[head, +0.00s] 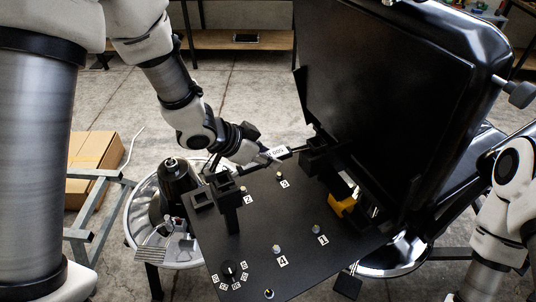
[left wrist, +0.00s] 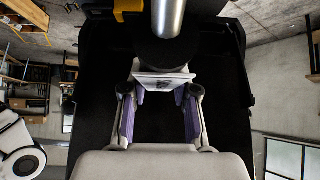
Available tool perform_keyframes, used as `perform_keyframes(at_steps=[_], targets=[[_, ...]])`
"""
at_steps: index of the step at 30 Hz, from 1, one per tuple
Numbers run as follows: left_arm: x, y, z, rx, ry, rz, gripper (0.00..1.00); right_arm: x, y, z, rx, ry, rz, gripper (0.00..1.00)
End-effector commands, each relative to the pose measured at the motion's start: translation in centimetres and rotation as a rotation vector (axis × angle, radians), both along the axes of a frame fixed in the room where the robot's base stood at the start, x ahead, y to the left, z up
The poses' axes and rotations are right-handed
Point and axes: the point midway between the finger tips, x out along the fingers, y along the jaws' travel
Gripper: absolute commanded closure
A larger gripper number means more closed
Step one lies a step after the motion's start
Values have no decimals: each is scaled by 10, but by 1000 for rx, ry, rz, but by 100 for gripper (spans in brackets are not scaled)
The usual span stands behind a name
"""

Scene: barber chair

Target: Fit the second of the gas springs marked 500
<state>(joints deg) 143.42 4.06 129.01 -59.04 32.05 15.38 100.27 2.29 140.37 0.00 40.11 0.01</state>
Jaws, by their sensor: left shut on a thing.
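My left gripper (head: 268,155) is shut on a dark gas spring with a white label (head: 279,153). The label's print is upside down and seems to read 500. I cannot tell if that end is seated. In the left wrist view the label (left wrist: 163,77) sits between the purple finger pads, with the dark body (left wrist: 165,52) and silver rod (left wrist: 168,17) beyond. My right gripper is out of view.
Numbered studs stand on the plate, such as those at 2 (head: 243,189) and 4 (head: 276,249), with a dial (head: 232,268) near its front. Another black bracket (head: 228,198) rises at its left edge. The chair back (head: 385,110) blocks the right; a round metal tray (head: 131,225) is left.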

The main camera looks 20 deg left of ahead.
Motion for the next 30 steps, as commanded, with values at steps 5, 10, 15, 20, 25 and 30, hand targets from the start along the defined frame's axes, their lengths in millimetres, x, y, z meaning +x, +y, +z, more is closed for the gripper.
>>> perform_keyframes(at_steps=[5, 10, 15, 20, 25, 30], targets=[[0, 0, 1, -1, -1, 1, 100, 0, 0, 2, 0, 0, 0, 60], [0, 0, 1, -1, -2, 1, 100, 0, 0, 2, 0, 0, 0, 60], [0, 0, 1, -1, -2, 1, 100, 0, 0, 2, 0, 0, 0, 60], [0, 0, 2, -1, -2, 1, 100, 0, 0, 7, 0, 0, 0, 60], [0, 0, 1, 0, -2, 0, 100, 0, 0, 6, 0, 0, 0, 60], [0, 0, 0, -1, -2, 1, 100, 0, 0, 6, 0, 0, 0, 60]])
